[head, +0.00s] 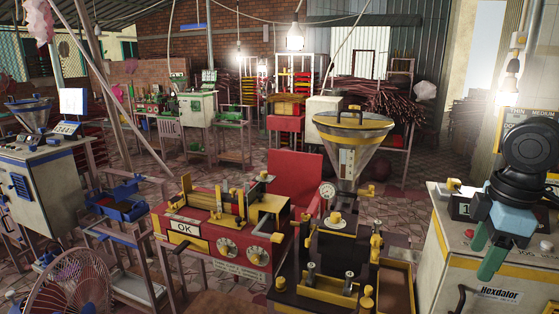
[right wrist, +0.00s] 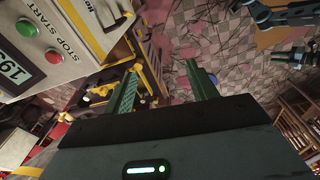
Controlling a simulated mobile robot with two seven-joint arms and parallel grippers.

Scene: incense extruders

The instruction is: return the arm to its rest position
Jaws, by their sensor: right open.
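My right gripper (head: 486,250) hangs at the right of the head view, in front of the cream control cabinet (head: 450,250). Its teal body and green fingers point down and to the left. In the right wrist view the two green fingers of the gripper (right wrist: 162,86) stand wide apart with nothing between them. My left gripper does not show in the head view. Dark and blue-grey arm-like parts show at the upper right of the right wrist view, too small to tell apart.
A red press marked OK (head: 220,232) stands at the centre. A steel hopper (head: 352,138) rises over a dark bench with yellow-rimmed trays (head: 393,290). The right wrist view shows the cabinet's green and red buttons (right wrist: 38,42) close at left. A fan (head: 75,283) stands at lower left.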

